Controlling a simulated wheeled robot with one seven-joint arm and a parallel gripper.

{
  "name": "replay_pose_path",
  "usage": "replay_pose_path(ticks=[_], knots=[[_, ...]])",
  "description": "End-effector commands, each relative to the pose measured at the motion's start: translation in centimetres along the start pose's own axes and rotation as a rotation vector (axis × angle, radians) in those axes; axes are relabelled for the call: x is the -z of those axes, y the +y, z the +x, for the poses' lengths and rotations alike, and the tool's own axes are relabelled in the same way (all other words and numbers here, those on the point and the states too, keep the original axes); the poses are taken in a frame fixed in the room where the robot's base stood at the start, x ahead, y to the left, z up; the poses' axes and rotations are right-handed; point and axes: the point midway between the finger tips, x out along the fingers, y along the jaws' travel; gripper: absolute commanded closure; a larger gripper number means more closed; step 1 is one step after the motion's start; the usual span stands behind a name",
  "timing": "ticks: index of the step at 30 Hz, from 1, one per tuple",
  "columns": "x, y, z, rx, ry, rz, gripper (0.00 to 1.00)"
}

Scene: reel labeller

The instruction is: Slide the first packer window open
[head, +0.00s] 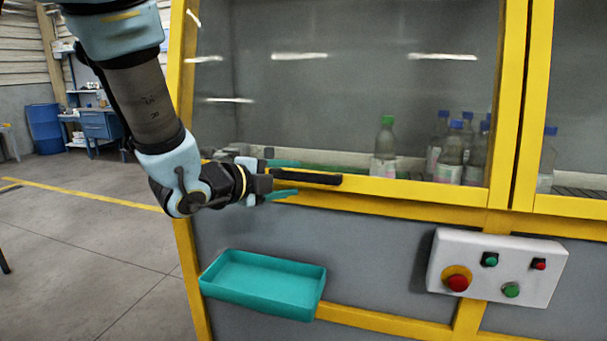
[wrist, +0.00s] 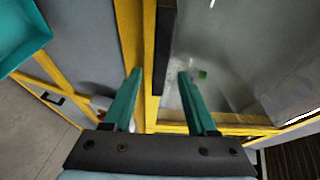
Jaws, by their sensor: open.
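The first packer window (head: 320,95) is a large clear pane in a yellow frame, and its glass also shows in the wrist view (wrist: 235,60). A black bar handle (head: 308,178) lies along its lower yellow rail. In the wrist view the handle (wrist: 166,45) runs lengthwise between the two fingers. My gripper (head: 284,179) has green fingers, one above and one below the left part of the handle. The fingers (wrist: 160,74) are open and apart, with a gap visible on each side of the bar.
Several bottles, one green-capped (head: 385,150) and others blue-capped (head: 450,155), stand behind the glass. A teal tray (head: 262,305) sticks out below my gripper. A white button box (head: 497,267) is at the lower right. Open floor (head: 90,260) lies to the left.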

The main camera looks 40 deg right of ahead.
Motion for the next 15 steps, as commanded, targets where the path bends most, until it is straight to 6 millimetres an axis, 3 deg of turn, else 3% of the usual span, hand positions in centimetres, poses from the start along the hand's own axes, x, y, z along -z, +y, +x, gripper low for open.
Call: replay_pose_path(ticks=[6,15], knots=[[0.0,-0.1,3.4,-0.001,0.0,0.0,0.43],[0.0,-0.1,5.1,0.001,-0.001,-0.001,0.43]])
